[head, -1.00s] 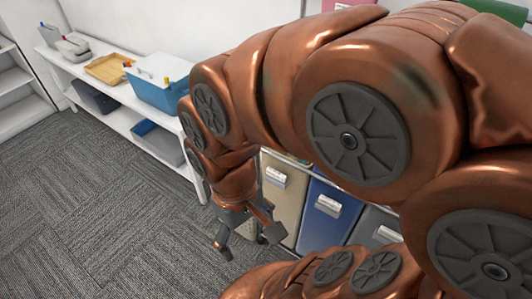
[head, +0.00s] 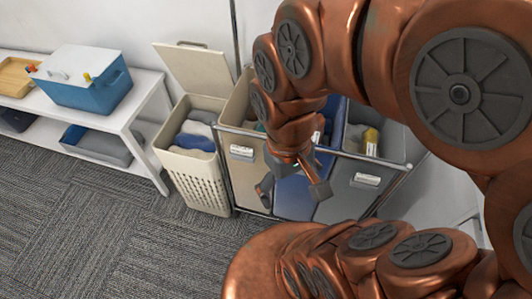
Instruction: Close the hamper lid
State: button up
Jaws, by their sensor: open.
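The cream plastic hamper (head: 194,180) stands on the carpet left of centre, between the white shelf and the laundry sorter. Its lid (head: 193,70) is open, tilted up and back toward the wall. Grey and blue cloth lies inside the hamper. My gripper (head: 290,195) is open and empty, pointing down in front of the sorter's middle bags. It is to the right of the hamper and apart from it. My arm hides part of the sorter.
A metal-framed sorter (head: 360,160) with beige, blue and grey bags stands right of the hamper. A white shelf (head: 140,108) at left holds a blue cooler box (head: 85,85) and a wooden tray (head: 14,75). The carpet in front of the hamper is clear.

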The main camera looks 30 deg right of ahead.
aim_at(205, 72)
jog(key=u, duration=1.05)
jog(key=i, duration=1.2)
jog(key=z, duration=0.9)
